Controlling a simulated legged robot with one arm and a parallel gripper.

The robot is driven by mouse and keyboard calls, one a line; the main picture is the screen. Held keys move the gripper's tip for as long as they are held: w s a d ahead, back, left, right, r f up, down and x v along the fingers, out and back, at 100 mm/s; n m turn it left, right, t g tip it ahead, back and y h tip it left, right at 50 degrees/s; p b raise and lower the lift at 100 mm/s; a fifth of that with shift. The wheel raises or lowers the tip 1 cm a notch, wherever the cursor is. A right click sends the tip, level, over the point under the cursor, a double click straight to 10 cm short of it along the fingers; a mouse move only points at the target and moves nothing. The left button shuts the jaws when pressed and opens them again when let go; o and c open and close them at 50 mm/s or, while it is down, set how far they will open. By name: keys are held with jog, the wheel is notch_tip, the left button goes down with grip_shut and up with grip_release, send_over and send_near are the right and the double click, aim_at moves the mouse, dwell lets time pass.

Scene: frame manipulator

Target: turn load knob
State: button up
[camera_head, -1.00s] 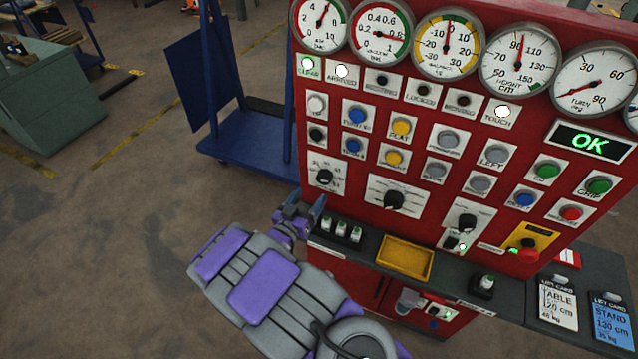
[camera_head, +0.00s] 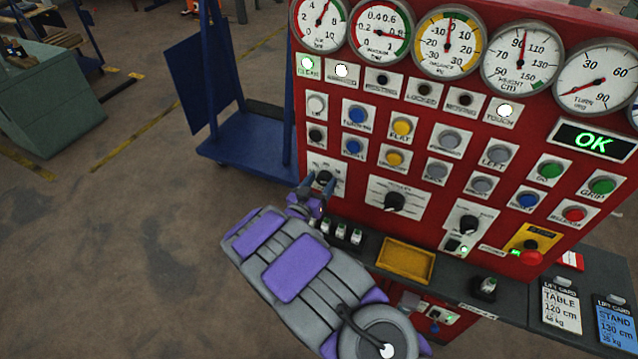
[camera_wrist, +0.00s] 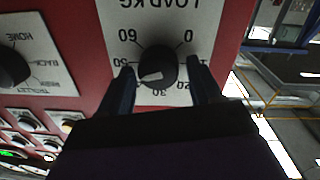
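The load knob (camera_wrist: 157,66) is a round black knob with a pale pointer on a white plate (camera_wrist: 205,14) marked LOAD KG in the wrist view. Its pointer lies toward the lower left, between 30 and 50. My gripper (camera_wrist: 160,80) is open, with one dark finger on each side of the knob and a visible gap on the right side. In the head view my gripper (camera_head: 319,184) is at the load knob (camera_head: 324,177) on the lower left of the red panel, partly covering its plate. Whether the fingers touch the knob cannot be told.
A trolley knob (camera_head: 394,202) sits to the right, also in the wrist view (camera_wrist: 12,66). The red panel (camera_head: 350,218) carries several buttons and gauges above. A dark ledge with a yellow tray (camera_head: 405,262) juts out below. A blue cart (camera_head: 245,155) stands left.

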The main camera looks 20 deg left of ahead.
jog(key=c, duration=0.8)
jog(key=shift+m, duration=1.5)
jog(key=shift+c, duration=0.2)
jog(key=shift+r, duration=0.1)
jog(key=o, duration=1.1)
jog(key=shift+c, duration=0.2)
jog(key=shift+s, duration=0.1)
jog(key=s+a+p, duration=0.2)
jog(key=s, duration=1.5)
jog(key=shift+a+p, duration=0.15)
jog(key=shift+p, duration=0.15)
jog(key=shift+w, duration=0.1)
